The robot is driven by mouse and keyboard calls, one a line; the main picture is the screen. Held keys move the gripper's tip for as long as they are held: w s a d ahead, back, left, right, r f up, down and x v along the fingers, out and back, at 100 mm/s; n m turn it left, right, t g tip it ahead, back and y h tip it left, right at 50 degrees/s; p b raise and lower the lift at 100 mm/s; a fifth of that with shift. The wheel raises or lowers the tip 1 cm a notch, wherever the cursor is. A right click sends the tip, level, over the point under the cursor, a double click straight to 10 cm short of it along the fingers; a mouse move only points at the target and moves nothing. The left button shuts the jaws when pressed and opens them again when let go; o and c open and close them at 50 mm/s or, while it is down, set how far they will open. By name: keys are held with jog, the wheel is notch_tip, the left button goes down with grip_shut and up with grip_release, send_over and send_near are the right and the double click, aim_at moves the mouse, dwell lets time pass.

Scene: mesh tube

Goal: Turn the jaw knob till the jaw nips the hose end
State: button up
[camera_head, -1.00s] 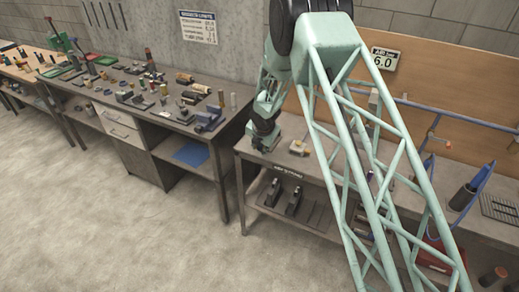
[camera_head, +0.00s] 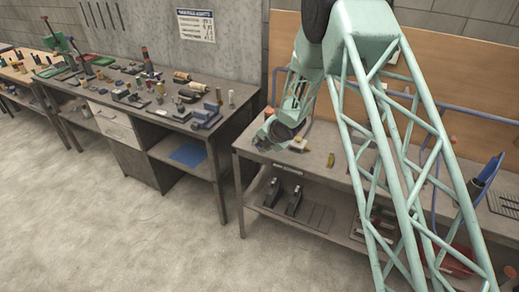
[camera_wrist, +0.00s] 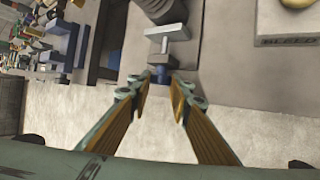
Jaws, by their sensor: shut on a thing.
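In the wrist view my gripper (camera_wrist: 163,82) reaches up from the bottom with two fingers converging. Its tips are closed on a small dark blue piece (camera_wrist: 163,62), which seems to be the jaw knob; its shape is partly hidden by the fingertips. Just beyond it is a pale grey T-shaped metal part (camera_wrist: 167,34). A dark ribbed hose end (camera_wrist: 163,10) shows at the top edge, beyond the grey part. Whether the jaw touches the hose cannot be told. In the head view my gripper (camera_head: 266,138) is at the near left corner of the right bench, small and partly hidden.
The right bench (camera_head: 245,148) has a lower shelf with black parts. A pale block marked with letters (camera_wrist: 287,40) lies right of the hose in the wrist view. The left bench (camera_head: 75,68) is crowded with tools. Open floor (camera_head: 110,215) lies in front.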

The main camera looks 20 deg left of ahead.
jog(key=shift+y+b, duration=0.4)
jog(key=shift+b, duration=0.45)
jog(key=o, duration=0.8)
jog(key=shift+d, duration=0.1)
jog(key=shift+o, duration=0.2)
jog(key=shift+s+r, duration=0.1)
jog(key=v, duration=0.7)
jog(key=shift+d+r, duration=0.25)
jog(key=shift+s, duration=0.1)
